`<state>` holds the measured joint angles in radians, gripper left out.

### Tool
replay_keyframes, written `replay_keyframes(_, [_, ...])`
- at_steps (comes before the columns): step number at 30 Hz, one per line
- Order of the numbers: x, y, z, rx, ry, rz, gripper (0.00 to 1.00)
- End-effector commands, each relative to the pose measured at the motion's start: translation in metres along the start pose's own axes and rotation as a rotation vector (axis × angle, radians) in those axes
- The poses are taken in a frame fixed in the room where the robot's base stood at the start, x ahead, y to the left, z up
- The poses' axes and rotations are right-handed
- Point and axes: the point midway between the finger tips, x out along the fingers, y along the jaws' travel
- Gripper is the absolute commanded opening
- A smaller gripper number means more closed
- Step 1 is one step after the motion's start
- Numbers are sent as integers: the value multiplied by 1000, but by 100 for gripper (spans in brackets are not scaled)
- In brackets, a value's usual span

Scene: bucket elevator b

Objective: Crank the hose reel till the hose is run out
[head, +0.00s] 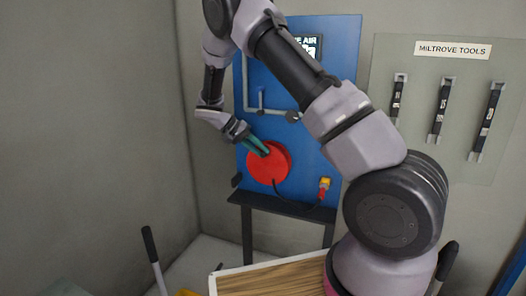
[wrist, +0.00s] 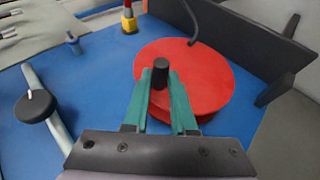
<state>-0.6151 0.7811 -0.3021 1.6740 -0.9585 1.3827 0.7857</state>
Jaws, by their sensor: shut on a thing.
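The red hose reel (head: 268,164) is mounted on a blue panel (head: 342,60). It also shows in the wrist view (wrist: 205,75) as a red disc. A short black crank knob (wrist: 160,70) stands up from the disc off its centre. My gripper (head: 262,150) is at the reel's upper part, with green fingers on either side of the knob. In the wrist view my gripper (wrist: 161,85) is shut on the crank knob. A dark hose (head: 290,202) runs from the reel towards a yellow and red fitting (head: 323,188) at the lower right.
A dark shelf (head: 280,207) juts out under the reel. A pipe with a black-knobbed valve (wrist: 36,106) is near the gripper. Tools (head: 440,105) hang on a board at right. A wooden-topped surface (head: 275,277) stands in front.

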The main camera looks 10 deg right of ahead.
Motion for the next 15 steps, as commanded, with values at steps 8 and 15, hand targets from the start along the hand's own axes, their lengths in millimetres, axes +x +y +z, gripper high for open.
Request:
replay_keyframes(8, [-2, -4, -1, -23, 2, 50, 0])
replay_keyframes(15, [-3, -5, -1, -24, 2, 53, 0])
